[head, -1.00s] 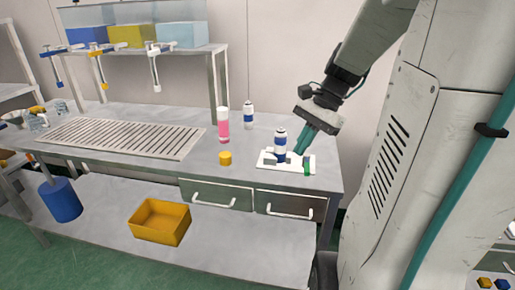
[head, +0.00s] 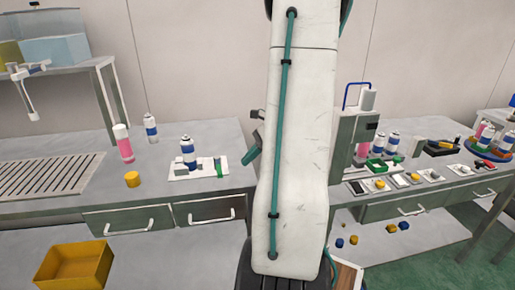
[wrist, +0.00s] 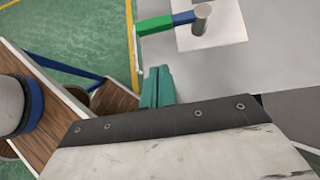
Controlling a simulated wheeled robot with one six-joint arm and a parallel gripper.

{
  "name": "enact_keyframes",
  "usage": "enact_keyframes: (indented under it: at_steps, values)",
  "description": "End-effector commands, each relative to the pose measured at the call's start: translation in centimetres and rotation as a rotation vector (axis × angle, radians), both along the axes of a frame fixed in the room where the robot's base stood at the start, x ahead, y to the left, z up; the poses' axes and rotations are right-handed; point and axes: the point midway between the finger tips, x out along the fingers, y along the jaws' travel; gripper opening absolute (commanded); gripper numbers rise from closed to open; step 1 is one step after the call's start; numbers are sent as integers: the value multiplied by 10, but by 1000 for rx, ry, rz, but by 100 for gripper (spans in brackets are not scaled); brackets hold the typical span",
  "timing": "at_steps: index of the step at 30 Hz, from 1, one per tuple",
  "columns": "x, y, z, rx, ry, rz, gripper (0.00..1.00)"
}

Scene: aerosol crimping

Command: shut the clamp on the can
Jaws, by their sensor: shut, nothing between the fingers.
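The can (head: 188,153), white with a blue band, stands upright on a white base plate (head: 182,177) on the bench. The clamp shows in the head view as grey parts beside the can and a green handle end (head: 218,166) to its right. In the wrist view the green handle (wrist: 155,25) joins a blue bar (wrist: 184,18) on a grey post (wrist: 202,14) over the white plate. The can is not clearly seen there. My gripper's teal fingers (wrist: 156,88) are together, empty and apart from the handle. Whether the clamp touches the can is too small to tell.
A pink bottle (head: 123,143), another can (head: 150,128) and a yellow cap (head: 132,179) stand left of the plate. A grey machine (head: 354,145) and several cans stand to the right, beyond my arm. Bare bench lies in front of the plate.

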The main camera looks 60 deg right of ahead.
Motion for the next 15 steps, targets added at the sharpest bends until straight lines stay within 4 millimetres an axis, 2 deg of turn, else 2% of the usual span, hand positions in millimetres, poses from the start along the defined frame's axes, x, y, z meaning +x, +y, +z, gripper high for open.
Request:
enact_keyframes:
  at_steps: [4,9,15]
  values:
    - [17,17,-20,2,1,5,0]
    - [34,33,-18,0,0,4,0]
    - [42,40,-18,-1,1,1,0]
